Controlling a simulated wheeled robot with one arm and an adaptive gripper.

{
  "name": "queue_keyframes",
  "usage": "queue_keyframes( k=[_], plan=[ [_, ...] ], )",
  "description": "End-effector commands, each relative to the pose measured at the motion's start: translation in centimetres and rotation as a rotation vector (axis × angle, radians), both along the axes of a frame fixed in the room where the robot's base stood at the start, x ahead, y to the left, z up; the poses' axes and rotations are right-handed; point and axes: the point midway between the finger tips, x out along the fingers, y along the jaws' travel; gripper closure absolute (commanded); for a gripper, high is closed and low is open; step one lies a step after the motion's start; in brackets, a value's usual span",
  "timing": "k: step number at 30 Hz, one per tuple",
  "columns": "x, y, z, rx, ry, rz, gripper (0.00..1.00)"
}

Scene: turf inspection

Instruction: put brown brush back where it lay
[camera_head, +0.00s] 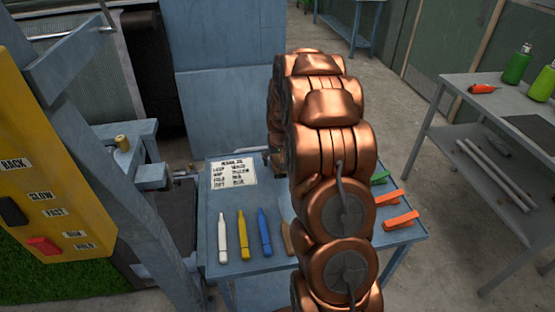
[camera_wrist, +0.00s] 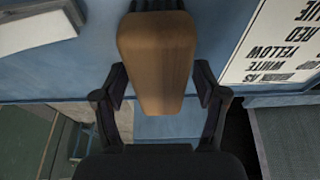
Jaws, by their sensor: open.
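In the wrist view a brown brush (camera_wrist: 157,65) with a wooden body lies between the two dark fingers of my gripper (camera_wrist: 159,82). The fingers are apart, one on each side of it; I cannot tell whether they touch it. Its upper end, with something dark, runs out of the frame. Beneath it is the blue table top (camera_wrist: 235,20), near an edge. The blue table also shows there (camera_head: 231,202).
A printed card (camera_head: 233,173) lies at the table's back left. White (camera_head: 222,238), yellow (camera_head: 243,236) and blue (camera_head: 264,232) markers lie in front. A brown piece (camera_head: 287,238) shows beside my arm. Orange clips (camera_head: 401,220) lie right. A yellow control panel (camera_head: 55,170) stands left.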

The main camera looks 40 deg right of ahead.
Motion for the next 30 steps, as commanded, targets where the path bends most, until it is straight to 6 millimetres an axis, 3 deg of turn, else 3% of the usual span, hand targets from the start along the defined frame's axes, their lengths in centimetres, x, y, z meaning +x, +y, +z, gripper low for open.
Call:
queue_keyframes(
  k=[11, 24, 30],
  plan=[
    [-0.6, 0.3, 2.5, -0.001, -0.003, 0.000, 0.28],
    [-2.4, 1.0, 8.8, -0.002, -0.004, 0.001, 0.28],
    [-3.0, 1.3, 10.8, 0.000, 0.000, 0.001, 0.28]
  ],
)
